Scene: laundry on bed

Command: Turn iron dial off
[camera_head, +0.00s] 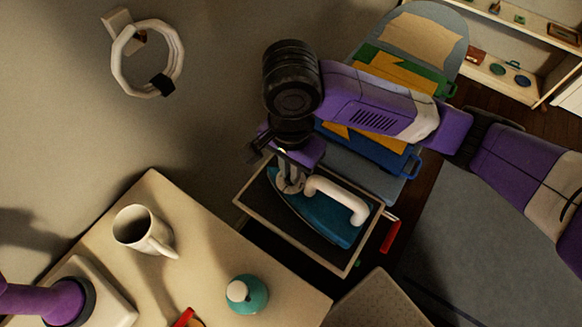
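The teal iron (328,222) lies on a dark rest with a pale frame (297,254), in the middle of the head view. Its white looped handle (338,198) faces up. My gripper (290,184) points down at the left end of the iron, beside the handle's front end. Its fingertips are at a small pale round part there, which may be the dial. The gripper partly covers that part, so I cannot read the dial's setting. I cannot tell whether the fingers are open or shut, or touching it.
A table (100,235) at lower left holds a white mug (142,230), a teal bottle (247,294) and a red item (184,318). An ironing board (433,18) with coloured baskets or cloths stands behind my arm. A white cable loop (119,62) hangs on the wall. Shelves (520,50) are at upper right.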

